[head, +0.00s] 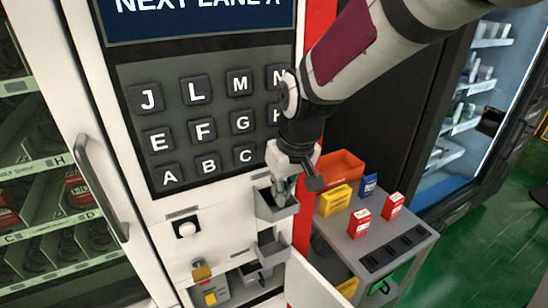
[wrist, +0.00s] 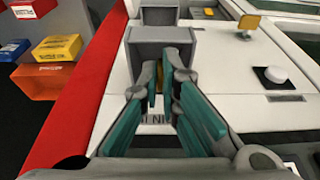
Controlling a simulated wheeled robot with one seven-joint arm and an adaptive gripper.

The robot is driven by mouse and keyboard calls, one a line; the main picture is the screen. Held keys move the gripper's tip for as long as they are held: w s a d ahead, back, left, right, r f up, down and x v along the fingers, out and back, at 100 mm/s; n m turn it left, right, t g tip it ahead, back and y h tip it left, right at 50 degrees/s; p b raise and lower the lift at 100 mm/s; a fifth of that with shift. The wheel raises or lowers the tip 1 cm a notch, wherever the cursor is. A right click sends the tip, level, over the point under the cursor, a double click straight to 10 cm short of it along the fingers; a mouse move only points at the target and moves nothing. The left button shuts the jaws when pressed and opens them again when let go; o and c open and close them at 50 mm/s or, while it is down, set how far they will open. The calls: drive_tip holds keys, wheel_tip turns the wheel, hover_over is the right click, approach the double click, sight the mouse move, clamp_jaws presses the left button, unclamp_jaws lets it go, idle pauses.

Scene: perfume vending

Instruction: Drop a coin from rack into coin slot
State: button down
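My gripper (wrist: 162,62) has teal fingers that reach into the mouth of a small grey bin (wrist: 141,40) on the white machine front. In the head view, my gripper (head: 281,192) covers part of this upper grey bin (head: 281,211). A small gold patch (wrist: 177,88) shows among the fingers; it may be a coin, but I cannot tell whether it is held. The fingers stand close together, and their tips are partly hidden. I cannot pick out the coin slot for certain in either view.
A second grey bin (head: 271,249) sits below. A white round button (head: 187,229) and a yellow tab (head: 201,272) are to the left. The keypad (head: 205,120) is above. A grey side table (head: 378,242) holds red, yellow and blue boxes and an orange bin (head: 341,166).

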idle(0.3)
drive_tip(key=c, duration=1.7)
unclamp_jaws()
drive_tip(key=v, duration=1.2)
drive_tip(key=shift+w, duration=0.1)
drive_tip(key=shift+f, duration=0.1)
drive_tip(key=s+d+m+t, duration=0.1)
drive_tip(key=s+d, duration=0.3)
drive_tip(key=s, duration=0.1)
drive_tip(key=s+d+m, duration=0.2)
drive_tip(key=s+d, duration=0.2)
drive_tip(key=s, duration=0.2)
drive_tip(key=s+d+m+t+h, duration=0.1)
drive_tip(key=s+d, duration=0.3)
drive_tip(key=s, duration=0.1)
drive_tip(key=shift+s+d+m+t, duration=0.1)
drive_tip(key=shift+s+m+t, duration=0.05)
drive_tip(key=shift+m+t, duration=0.15)
